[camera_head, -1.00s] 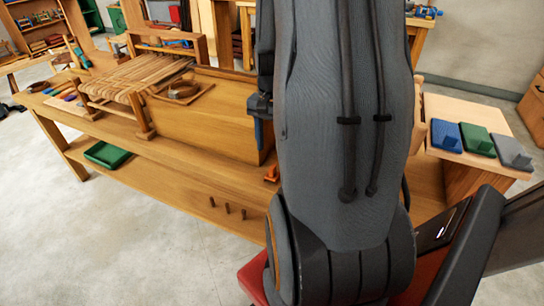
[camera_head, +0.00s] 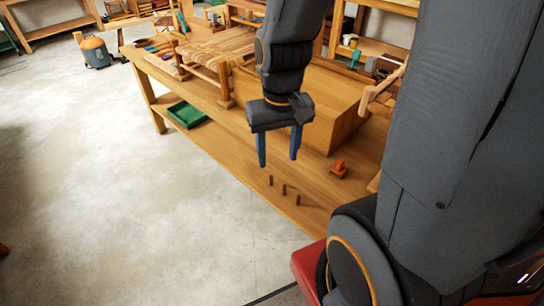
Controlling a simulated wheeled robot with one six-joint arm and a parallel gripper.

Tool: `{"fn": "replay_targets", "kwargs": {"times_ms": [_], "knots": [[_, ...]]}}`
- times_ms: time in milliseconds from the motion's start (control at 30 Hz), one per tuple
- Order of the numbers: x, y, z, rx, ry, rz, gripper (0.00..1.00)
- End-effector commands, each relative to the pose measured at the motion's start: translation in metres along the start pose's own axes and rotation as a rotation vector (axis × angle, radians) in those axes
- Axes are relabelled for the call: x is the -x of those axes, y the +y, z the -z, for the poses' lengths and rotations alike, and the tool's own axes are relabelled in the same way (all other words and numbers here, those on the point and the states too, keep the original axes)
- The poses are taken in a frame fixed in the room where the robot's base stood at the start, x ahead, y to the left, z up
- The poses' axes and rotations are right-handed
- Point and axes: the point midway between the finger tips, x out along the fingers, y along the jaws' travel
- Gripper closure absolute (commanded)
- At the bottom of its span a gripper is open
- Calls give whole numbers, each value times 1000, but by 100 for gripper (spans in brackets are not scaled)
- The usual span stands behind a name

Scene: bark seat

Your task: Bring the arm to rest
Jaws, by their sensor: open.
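My gripper (camera_head: 278,150) hangs pointing down near the middle of the picture, its two blue fingers apart with nothing between them. It shows in front of the long wooden bench (camera_head: 225,130), and how far it is from the bench top is hard to judge. My grey arm bends down to it from the top and fills much of the right side. The arm hides part of the bench's right end.
A woven seat frame (camera_head: 215,45) and a wooden block (camera_head: 340,95) stand on the bench. A green tray (camera_head: 187,114), several short pegs (camera_head: 283,189) and a small orange object (camera_head: 339,168) are on its front part. Open floor (camera_head: 90,200) lies at left.

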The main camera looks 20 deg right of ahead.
Motion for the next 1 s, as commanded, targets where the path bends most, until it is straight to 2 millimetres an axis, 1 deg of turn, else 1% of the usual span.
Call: {"fn": "replay_targets", "kwargs": {"times_ms": [33,100,200,833,933,967,1000], "knots": [[1,-10,-6,53,2,2,49],[2,-17,-10,100,5,3,49],[2,-20,-13,128,5,4,49],[2,-20,-13,125,5,3,49],[2,-20,-13,125,5,3,66],[2,-20,-13,125,5,3,69],[2,-20,-13,125,5,3,69]]}}
